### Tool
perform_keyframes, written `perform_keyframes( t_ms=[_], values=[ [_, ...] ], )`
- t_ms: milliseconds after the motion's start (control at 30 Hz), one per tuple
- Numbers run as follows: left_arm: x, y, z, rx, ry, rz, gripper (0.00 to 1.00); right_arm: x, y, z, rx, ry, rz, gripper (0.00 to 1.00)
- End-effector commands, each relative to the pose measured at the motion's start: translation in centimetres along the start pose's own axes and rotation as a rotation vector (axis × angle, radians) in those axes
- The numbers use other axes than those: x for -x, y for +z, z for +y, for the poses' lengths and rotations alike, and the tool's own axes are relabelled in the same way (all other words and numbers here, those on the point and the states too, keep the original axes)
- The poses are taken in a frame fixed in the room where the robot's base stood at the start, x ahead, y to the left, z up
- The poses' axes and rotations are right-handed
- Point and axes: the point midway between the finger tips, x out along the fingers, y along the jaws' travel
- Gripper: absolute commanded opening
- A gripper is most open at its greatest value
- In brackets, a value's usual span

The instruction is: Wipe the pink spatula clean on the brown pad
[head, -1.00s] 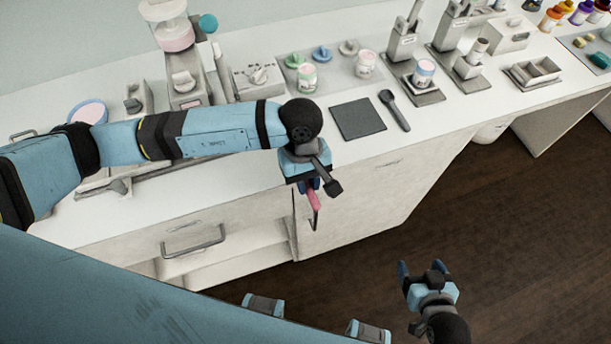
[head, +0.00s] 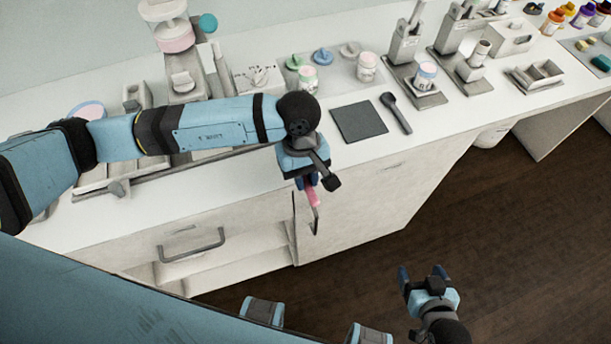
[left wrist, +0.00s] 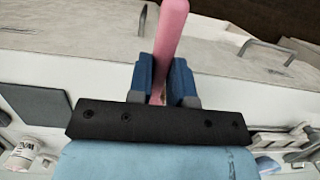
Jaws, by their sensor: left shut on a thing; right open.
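My left gripper (head: 307,182) is shut on the pink spatula (head: 313,197), which points down in front of the counter's front edge. The spatula's pink handle (left wrist: 171,30) stands between the blue fingers in the left wrist view. A flat square pad (head: 359,122), dark grey rather than brown, lies on the counter, right of and beyond this gripper. Its edge shows at left in the left wrist view (left wrist: 35,105). My right gripper (head: 422,274) is open and empty above the floor.
A dark spoon-like tool (head: 396,112) lies just right of the pad. Jars (head: 307,79) and small coloured lids stand behind it on a tray. A mill with a pink-banded top (head: 175,38) stands at the back left. Drawer handles (head: 193,245) stick out below the counter.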

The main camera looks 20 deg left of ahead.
Motion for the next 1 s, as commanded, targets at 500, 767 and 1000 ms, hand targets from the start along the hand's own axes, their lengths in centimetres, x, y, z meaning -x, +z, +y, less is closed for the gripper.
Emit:
perform_keyframes(
  t_ms=[500, 767, 1000],
  values=[
    [3.6, 0.8, 0.0, -0.001, 0.000, 0.000, 0.00, 0.5, -0.7, 0.0, 0.000, 0.000, 0.000, 0.78],
    [5.3, 1.2, 0.0, -0.001, 0.001, 0.000, 0.00, 0.6, -0.9, 0.0, 0.000, 0.000, 0.000, 0.78],
    [5.4, 1.2, 0.0, 0.000, 0.000, -0.001, 0.00, 0.6, -0.9, 0.0, 0.000, 0.000, 0.000, 0.78]
  ],
)
